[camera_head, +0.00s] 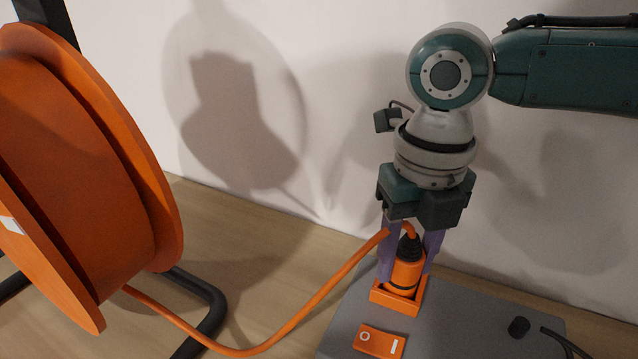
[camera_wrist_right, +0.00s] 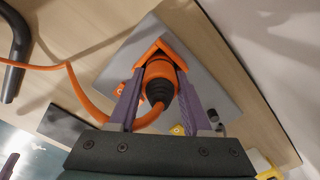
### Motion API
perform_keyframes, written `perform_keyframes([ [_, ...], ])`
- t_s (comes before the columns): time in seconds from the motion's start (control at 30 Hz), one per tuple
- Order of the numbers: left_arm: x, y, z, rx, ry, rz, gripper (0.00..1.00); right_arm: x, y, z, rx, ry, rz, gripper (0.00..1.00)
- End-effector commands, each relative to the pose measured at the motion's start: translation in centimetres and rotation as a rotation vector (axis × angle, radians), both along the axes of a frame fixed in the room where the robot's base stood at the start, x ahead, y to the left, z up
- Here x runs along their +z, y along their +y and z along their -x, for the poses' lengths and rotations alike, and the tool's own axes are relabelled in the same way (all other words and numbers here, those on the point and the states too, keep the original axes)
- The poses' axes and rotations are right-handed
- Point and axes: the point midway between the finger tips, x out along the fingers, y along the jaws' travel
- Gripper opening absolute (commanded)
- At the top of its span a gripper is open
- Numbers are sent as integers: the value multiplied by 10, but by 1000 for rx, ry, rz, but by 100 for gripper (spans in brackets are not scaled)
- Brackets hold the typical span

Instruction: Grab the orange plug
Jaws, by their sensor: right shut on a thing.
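The orange plug (camera_head: 406,268) stands upright in an orange square socket (camera_head: 397,301) on a grey box. Its black collar and the start of its orange cable (camera_head: 318,297) are at the top. My right gripper (camera_head: 408,262) points down over it, with its purple fingers on either side of the plug, shut on it. The plug also shows between the fingers in the right wrist view (camera_wrist_right: 160,76), with the orange socket rim around its far end. My left gripper is in neither view.
A large orange cable reel (camera_head: 85,170) on a black tube frame (camera_head: 205,310) stands at the left. The grey box (camera_head: 460,325) carries an orange switch (camera_head: 379,342) and a black knob (camera_head: 519,327). A white wall rises close behind.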

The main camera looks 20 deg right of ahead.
Motion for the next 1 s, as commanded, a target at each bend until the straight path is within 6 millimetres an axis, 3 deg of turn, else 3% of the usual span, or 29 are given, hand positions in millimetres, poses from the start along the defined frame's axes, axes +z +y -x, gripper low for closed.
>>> perform_keyframes([
  [0.03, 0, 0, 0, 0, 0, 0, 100, 0, 0, 0, 0, 0, 0, 35],
  [0.37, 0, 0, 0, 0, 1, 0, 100, 0, 0, 0, 0, 0, 0, 0],
  [0.77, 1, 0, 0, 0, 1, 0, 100, 5, 0, -1, -1, -2, 0, 0],
  [1.0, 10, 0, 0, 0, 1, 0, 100, 38, 0, -1, 1, -4, 0, 0],
])
